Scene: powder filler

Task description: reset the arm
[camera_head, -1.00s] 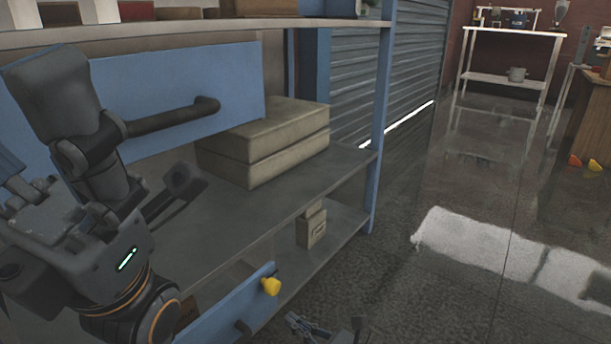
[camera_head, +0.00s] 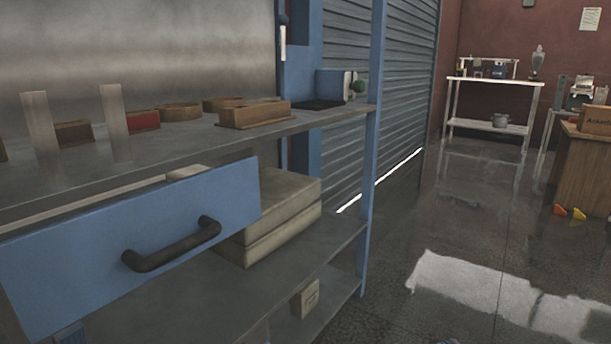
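Neither of my grippers shows in the head view now. Both arms are out of the picture. A blue drawer (camera_head: 90,262) with a dark bar handle (camera_head: 172,246) stands out from under the shelf top at the left. Nothing is touching the handle.
The grey shelf top (camera_head: 180,140) holds several small wooden trays, one of them here (camera_head: 255,114). Beige boxes (camera_head: 278,212) lie on the shelf below. A blue post (camera_head: 370,150) bounds the shelf. The floor (camera_head: 450,230) to the right is open, with a white table (camera_head: 490,82) far back.

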